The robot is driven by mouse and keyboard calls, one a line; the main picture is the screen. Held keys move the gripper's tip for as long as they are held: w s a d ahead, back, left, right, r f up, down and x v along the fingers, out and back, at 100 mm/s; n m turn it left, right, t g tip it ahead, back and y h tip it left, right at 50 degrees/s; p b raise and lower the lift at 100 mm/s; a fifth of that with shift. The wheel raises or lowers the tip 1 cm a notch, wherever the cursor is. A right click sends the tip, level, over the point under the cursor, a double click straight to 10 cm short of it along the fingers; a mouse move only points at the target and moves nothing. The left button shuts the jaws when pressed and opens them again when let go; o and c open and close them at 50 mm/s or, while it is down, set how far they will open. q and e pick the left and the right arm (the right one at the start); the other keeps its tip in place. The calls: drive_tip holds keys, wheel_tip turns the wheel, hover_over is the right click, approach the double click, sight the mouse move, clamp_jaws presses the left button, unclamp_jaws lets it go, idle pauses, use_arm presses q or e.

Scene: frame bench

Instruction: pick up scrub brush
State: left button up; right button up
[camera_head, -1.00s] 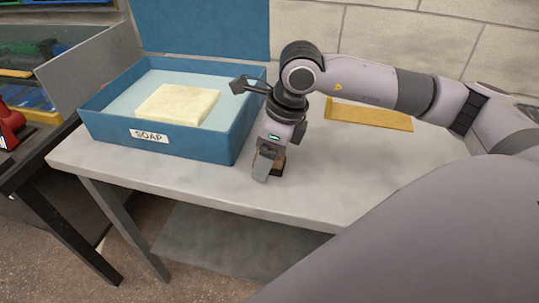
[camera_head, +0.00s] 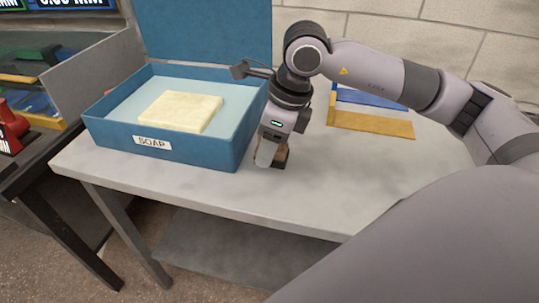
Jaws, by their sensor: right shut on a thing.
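The scrub brush (camera_head: 281,157) shows as a small brown and dark block at the fingertips of my right gripper (camera_head: 270,153). The gripper points down and is shut on it, just right of the blue soap box. The fingers hide much of the brush. I cannot tell whether the brush touches the table or hangs just above it. My left gripper is not in view.
An open blue box (camera_head: 195,155) labelled SOAP holds a pale yellow block (camera_head: 181,111) at the table's left. A yellow and blue tray-like thing (camera_head: 372,124) lies at the back right. The grey table (camera_head: 330,190) is clear in front and to the right.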

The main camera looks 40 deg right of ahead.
wheel_tip(320, 180, up, 16)
drive_tip(key=p, duration=0.1)
drive_tip(key=shift+p, duration=0.3)
drive_tip(key=o, duration=0.4)
drive_tip(key=shift+c, duration=1.1)
drive_tip(key=shift+w, duration=0.1)
